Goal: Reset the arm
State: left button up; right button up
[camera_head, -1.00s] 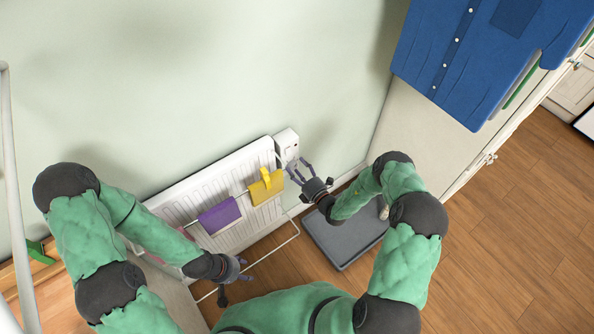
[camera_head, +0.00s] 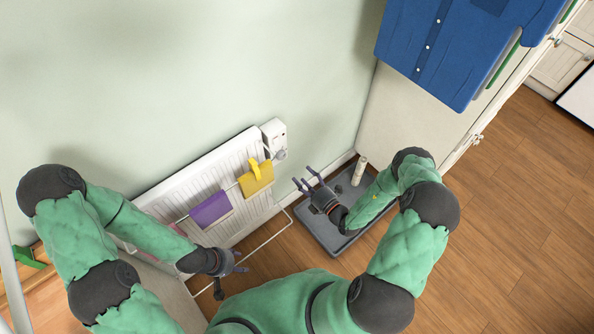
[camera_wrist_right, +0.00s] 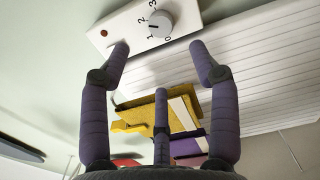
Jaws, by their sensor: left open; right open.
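My right gripper (camera_head: 312,182) is open and empty in the head view, above the edge of the grey tray and to the right of the radiator. Its fingers also show spread in the right wrist view (camera_wrist_right: 162,75), with nothing between them. My left gripper (camera_head: 238,266) is open and empty at the lower left, in front of the radiator's rail. A white control box (camera_head: 275,137) with a dial sits at the radiator's upper right corner. In the right wrist view its grey dial (camera_wrist_right: 160,24) shows a scale from 0 up to 3. The right gripper is apart from the dial.
The white radiator (camera_head: 180,185) carries a rail with a yellow cloth (camera_head: 258,182) and a purple cloth (camera_head: 211,210). A grey tray (camera_head: 330,243) lies on the wooden floor with a pale cylinder (camera_head: 359,171) on it. A blue shirt (camera_head: 450,45) hangs at the upper right.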

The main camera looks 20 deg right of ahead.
jog(key=shift+s+d, duration=0.2)
jog(key=shift+s, duration=0.35)
